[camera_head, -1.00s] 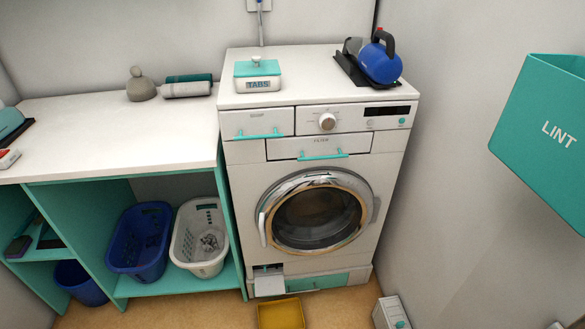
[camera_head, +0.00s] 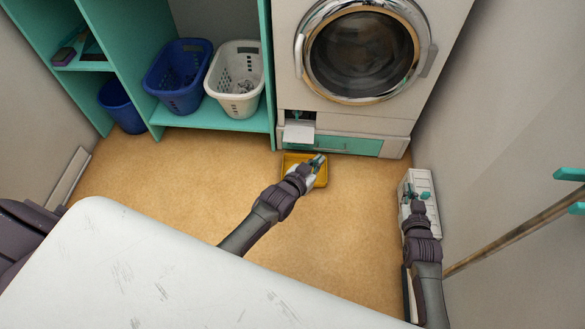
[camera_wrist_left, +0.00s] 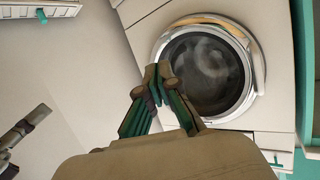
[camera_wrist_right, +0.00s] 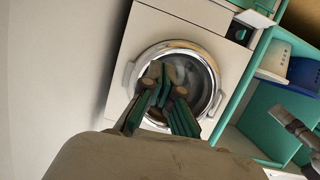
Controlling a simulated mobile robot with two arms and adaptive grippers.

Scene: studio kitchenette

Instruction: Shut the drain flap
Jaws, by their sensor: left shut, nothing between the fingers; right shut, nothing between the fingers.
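The drain flap (camera_head: 299,131) is a small white panel at the washing machine's lower left. It hangs open, sticking out below a dark recess with a teal knob (camera_head: 297,115). The recess and flap (camera_wrist_right: 256,18) also show in the right wrist view. My left gripper (camera_head: 318,161) is shut and empty, over the yellow tray (camera_head: 290,171) in the head view, just right of and nearer than the flap. My right gripper (camera_head: 417,196) is shut and empty, farther right, over the white box. Both grippers' fingers show in their wrist views, left (camera_wrist_left: 157,82) and right (camera_wrist_right: 162,80).
The washing machine (camera_head: 386,118) has its round door closed. A teal panel (camera_head: 348,145) is right of the flap. A white box (camera_head: 413,178) stands on the floor by the right wall. Blue (camera_head: 176,96) and white (camera_head: 232,105) baskets sit left. Open floor lies in front.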

